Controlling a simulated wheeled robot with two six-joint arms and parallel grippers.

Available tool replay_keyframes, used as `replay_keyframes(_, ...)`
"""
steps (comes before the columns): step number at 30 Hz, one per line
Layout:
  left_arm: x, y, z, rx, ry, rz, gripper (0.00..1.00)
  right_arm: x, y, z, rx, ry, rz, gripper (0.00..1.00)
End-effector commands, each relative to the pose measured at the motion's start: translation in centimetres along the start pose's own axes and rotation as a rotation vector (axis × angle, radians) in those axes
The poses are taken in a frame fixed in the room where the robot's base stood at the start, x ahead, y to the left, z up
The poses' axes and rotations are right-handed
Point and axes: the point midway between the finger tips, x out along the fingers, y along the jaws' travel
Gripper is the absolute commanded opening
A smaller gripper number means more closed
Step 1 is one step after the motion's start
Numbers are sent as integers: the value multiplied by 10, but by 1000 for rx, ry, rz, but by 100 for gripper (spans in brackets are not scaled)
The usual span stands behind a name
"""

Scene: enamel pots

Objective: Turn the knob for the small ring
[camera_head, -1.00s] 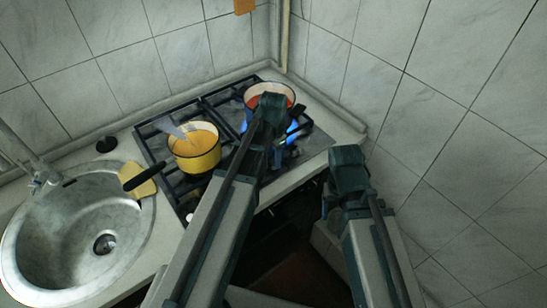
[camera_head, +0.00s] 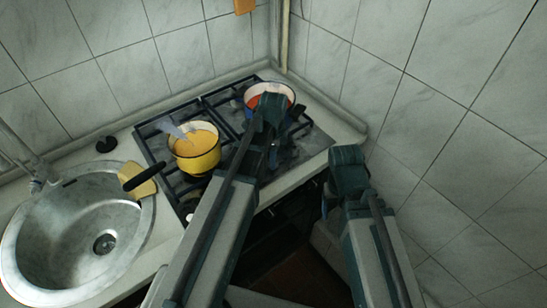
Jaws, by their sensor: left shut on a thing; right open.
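A round steel sink (camera_head: 62,235) is at the left, with a black-handled utensil (camera_head: 144,177) across the counter between it and the yellow pot. Tiled walls (camera_head: 450,120) close off the back and right. The floor in front is dark.

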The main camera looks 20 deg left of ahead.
Motion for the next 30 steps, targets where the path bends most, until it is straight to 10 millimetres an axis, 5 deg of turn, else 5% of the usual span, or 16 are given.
replay_keyframes(20, 0, 0, 0, 60, 0, 0, 0, 0, 0, 0, 0, 0, 0, 73)
replay_keyframes(21, 0, 0, 0, 60, 0, 0, 44, 0, 0, 0, 0, 0, 0, 73)
replay_keyframes(26, 0, 0, 0, 59, 0, 0, 73, 0, 0, 0, 0, 0, 0, 73)
replay_keyframes(30, 0, 0, 0, 58, 0, 0, 73, 0, 0, 0, 0, 0, 0, 73)
